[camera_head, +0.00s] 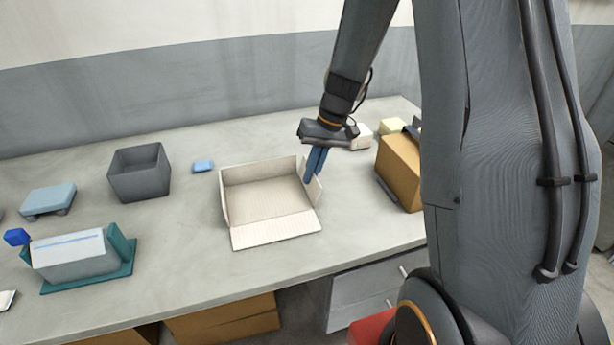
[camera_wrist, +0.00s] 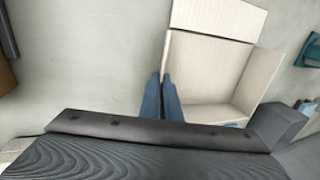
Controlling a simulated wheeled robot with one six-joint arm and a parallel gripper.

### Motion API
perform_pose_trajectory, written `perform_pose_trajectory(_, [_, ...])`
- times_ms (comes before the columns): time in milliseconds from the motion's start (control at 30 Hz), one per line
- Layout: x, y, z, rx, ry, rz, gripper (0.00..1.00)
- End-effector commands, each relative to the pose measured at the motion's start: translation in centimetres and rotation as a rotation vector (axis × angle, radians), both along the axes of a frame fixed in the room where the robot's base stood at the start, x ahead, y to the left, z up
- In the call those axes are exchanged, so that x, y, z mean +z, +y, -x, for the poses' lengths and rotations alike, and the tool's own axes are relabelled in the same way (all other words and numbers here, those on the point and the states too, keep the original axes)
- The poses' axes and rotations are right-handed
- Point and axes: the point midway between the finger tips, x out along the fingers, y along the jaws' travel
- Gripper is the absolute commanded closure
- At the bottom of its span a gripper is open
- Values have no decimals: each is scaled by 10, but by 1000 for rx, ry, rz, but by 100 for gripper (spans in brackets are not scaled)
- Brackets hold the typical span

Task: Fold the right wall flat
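The open cream cardboard box (camera_head: 265,188) stands mid-table, its front wall (camera_head: 276,229) lying flat toward the table's front edge. Its right wall (camera_head: 314,190) stands up, leaning somewhat outward. My gripper (camera_head: 313,178) points down at that wall, its blue fingers partly covering it. In the wrist view the fingers (camera_wrist: 160,76) are close together with a narrow gap, at the box's edge; the front wall (camera_wrist: 218,18) shows at the top. The right wall's line runs toward the gap. I cannot tell whether the wall is between the fingers or beside them.
A brown box (camera_head: 400,170) stands right of the cardboard box, with bare table between. A grey bin (camera_head: 140,172) and small blue block (camera_head: 203,166) are at left. A grey box on a teal holder (camera_head: 90,278) is at front left.

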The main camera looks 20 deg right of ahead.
Motion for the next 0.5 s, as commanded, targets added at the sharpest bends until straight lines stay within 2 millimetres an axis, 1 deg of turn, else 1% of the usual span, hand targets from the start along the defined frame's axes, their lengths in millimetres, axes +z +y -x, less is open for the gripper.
perform_pose_trajectory(33, [-5, -5, -2, -8, -1, -41, 100])
perform_pose_trajectory(100, [-7, -9, -2, -7, -2, -105, 100])
perform_pose_trajectory(300, [-11, -17, -1, -4, -4, -270, 100])
perform_pose_trajectory(500, [-14, -22, -1, -2, -6, -399, 100])
